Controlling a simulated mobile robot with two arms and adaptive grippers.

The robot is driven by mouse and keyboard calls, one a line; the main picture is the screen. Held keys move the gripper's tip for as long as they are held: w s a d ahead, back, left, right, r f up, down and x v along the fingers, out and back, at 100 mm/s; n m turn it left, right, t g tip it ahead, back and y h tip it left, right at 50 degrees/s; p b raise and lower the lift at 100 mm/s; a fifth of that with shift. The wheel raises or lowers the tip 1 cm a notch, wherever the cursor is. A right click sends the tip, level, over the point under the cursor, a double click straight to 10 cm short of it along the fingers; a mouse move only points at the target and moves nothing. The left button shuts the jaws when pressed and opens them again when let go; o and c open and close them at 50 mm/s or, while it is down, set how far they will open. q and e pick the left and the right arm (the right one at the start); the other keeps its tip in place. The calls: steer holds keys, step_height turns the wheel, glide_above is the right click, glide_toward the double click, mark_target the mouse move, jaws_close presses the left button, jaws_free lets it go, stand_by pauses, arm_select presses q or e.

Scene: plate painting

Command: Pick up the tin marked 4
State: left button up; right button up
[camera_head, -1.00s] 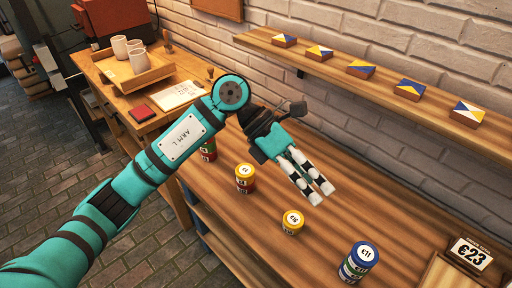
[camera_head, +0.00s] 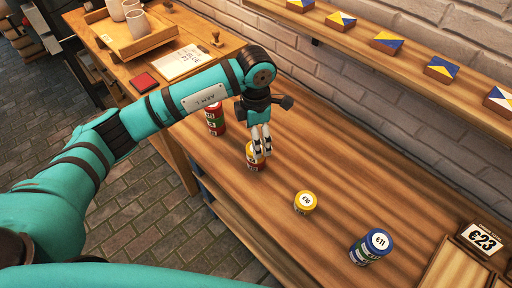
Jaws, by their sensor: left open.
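My left gripper (camera_head: 261,153) is open and points down at a stack with a yellow tin (camera_head: 249,149) on top and a red tin (camera_head: 254,167) below. Its fingers cover part of the yellow tin; I cannot tell whether they touch it. The yellow tin's mark is too hidden to read. A red and green stack (camera_head: 214,122) stands to the left, partly behind my arm, its top mark hidden. A single yellow tin (camera_head: 304,203), marked with what looks like 16, stands to the right. A blue stack (camera_head: 370,249) marked 11 stands farther right. I cannot read a 4 anywhere. My right gripper is not in view.
A wooden shelf (camera_head: 345,38) with several painted blocks runs along the brick wall. A sign reading 23 (camera_head: 481,239) stands at the right. A side table at the upper left holds a tray (camera_head: 132,47) with cups. The bench (camera_head: 360,165) behind the tins is clear.

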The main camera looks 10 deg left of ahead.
mark_target(249, 148)
arm_select(q)
step_height(249, 148, down, 2)
steer(key=shift+f, duration=0.1)
steer(key=shift+f+p, duration=0.35)
steer(key=shift+p, duration=0.1)
steer(key=f, duration=0.1)
steer(key=f+p, duration=0.1)
steer(key=f, duration=0.1)
steer(key=shift+w+f, duration=0.3)
steer(key=shift+w, duration=0.05)
steer(key=shift+f, duration=0.4)
steer(key=c, duration=1.3)
steer(key=shift+c, duration=0.2)
